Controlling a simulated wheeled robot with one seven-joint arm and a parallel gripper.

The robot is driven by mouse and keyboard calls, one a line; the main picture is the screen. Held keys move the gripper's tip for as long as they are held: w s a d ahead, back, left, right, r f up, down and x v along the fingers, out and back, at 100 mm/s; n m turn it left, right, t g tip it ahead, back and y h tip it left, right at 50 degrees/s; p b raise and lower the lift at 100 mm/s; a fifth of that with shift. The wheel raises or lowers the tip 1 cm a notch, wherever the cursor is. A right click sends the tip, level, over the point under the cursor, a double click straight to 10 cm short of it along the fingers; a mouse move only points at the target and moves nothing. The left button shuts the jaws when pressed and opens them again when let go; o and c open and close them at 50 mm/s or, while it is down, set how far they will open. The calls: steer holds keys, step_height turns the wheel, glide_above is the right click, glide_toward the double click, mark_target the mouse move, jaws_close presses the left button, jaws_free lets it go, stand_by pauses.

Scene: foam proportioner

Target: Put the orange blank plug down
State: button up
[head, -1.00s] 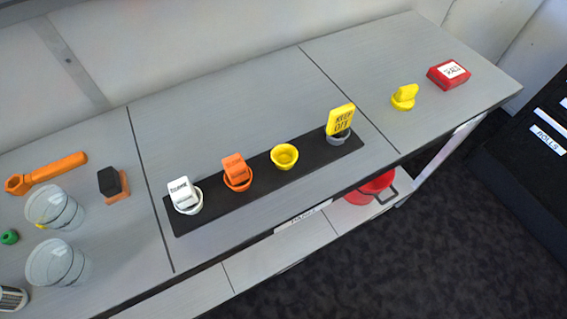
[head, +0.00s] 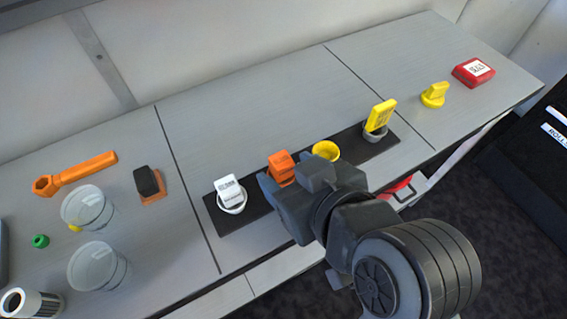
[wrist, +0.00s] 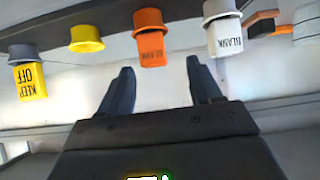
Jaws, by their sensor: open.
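The orange blank plug (head: 281,162) sits in the orange cup (wrist: 150,20) on the black strip (head: 240,227). In the wrist view the plug (wrist: 151,48) hangs upside down in the picture, its BLANK label facing the camera. My gripper (head: 288,182) is open beside the plug in the head view and hides most of the orange cup. In the wrist view my gripper's fingertips (wrist: 160,68) lie on either side of the plug's line, with the plug just beyond them. No contact shows.
On the strip, the white blank plug (head: 228,189) is left of orange; an empty yellow cup (head: 326,151) and the yellow KEEP OFF plug (head: 381,113) are right. A yellow plug (head: 434,95) and red box (head: 473,72) stand farther right. Clear cups (head: 98,266) stand left.

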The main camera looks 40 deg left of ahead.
mark_target(277, 158)
steer(key=x, duration=0.7)
steer(key=shift+w+d, duration=0.2)
steer(key=shift+w, duration=0.15)
steer(key=c, duration=1.2)
